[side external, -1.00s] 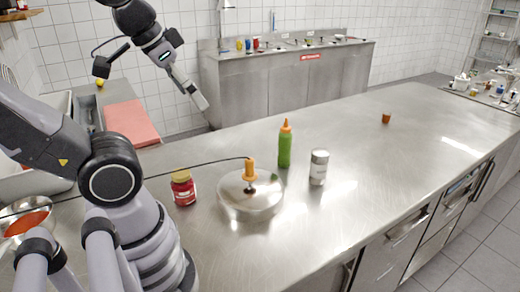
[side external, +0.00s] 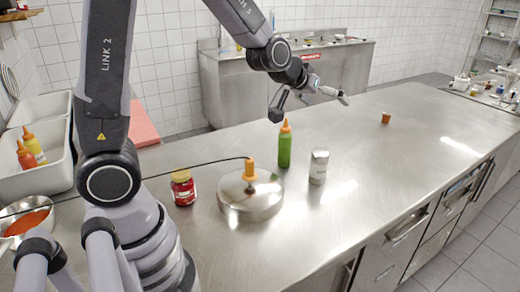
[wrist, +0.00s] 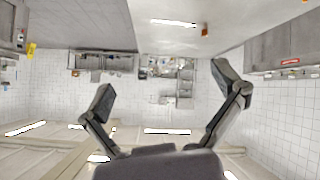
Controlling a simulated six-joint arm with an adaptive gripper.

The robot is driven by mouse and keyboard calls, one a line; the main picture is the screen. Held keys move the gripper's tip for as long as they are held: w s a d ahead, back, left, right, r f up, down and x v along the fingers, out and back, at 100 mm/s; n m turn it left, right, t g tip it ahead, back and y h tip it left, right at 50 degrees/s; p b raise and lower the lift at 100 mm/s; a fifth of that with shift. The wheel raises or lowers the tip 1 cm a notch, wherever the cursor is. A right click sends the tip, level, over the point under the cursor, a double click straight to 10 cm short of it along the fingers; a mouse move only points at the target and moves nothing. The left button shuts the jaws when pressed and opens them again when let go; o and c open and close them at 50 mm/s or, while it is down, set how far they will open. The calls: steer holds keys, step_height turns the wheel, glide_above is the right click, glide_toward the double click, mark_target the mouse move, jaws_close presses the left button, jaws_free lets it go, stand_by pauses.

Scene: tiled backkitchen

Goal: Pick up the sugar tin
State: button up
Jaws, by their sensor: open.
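The sugar tin, seemingly the pale cylinder with a silver lid (side external: 318,168), stands upright on the steel counter (side external: 400,165), right of a green bottle. My gripper (side external: 343,97) is above and beyond the tin in the side view, well clear of it, pointing right. In the wrist view my gripper (wrist: 164,78) has its two fingers spread wide with nothing between them. The tin does not show in the wrist view, which looks across the room upside down.
A green squeeze bottle (side external: 285,146) stands left of the tin. A round metal lid with an orange knob (side external: 250,195) and a red jar (side external: 183,188) are nearer my base. A small brown cup (side external: 386,118) stands farther right.

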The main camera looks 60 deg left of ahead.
steer(key=w+a+f+n+t+y, duration=0.1)
steer(key=w+a+f+n+y, duration=0.1)
steer(key=w+f, duration=0.45)
steer(key=t+y, duration=0.4)
steer(key=y, duration=0.3)
glide_toward(316, 159)
steer(key=x, duration=0.7)
steer(key=shift+w+a, duration=0.1)
steer(key=shift+w, duration=0.25)
steer(key=x, duration=0.5)
steer(key=shift+w, duration=0.2)
steer(key=c, duration=1.3)
